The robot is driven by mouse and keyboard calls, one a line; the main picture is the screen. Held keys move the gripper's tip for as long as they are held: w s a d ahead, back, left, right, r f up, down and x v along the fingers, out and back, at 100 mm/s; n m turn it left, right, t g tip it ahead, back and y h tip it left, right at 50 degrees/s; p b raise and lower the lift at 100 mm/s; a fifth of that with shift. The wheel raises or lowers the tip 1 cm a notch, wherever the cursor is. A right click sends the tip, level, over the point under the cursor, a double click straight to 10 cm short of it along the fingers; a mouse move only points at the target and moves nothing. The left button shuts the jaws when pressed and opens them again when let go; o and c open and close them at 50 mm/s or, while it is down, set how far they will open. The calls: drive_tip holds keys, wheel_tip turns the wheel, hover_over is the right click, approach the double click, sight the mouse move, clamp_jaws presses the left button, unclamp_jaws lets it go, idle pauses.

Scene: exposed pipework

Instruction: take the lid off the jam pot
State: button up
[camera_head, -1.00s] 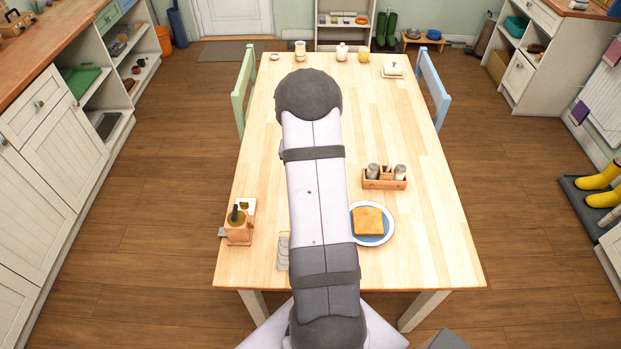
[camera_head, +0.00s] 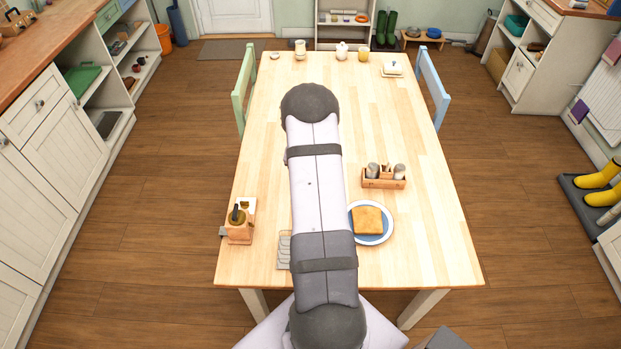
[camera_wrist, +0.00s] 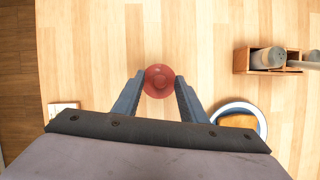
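A round dark-red piece (camera_wrist: 159,81), seen from straight above, shows in the wrist view; I take it for the lid of the jam pot. The pot's body cannot be made out beneath it. My gripper (camera_wrist: 160,77) has its two blue-grey fingers apart, one on each side of the red piece. The fingertips are very close to its rim; I cannot tell whether they touch it. In the head view my arm hides both the gripper and the red piece.
The wooden table (camera_head: 410,255) holds a plate with bread (camera_head: 367,221) and a shaker caddy (camera_head: 384,177) on the right. A wooden holder (camera_head: 240,221) stands at the left edge. A teapot (camera_head: 341,50), other small items and a butter dish (camera_head: 392,68) stand at the far end.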

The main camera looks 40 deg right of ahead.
clamp_jaws()
drive_tip(key=shift+r, duration=0.1)
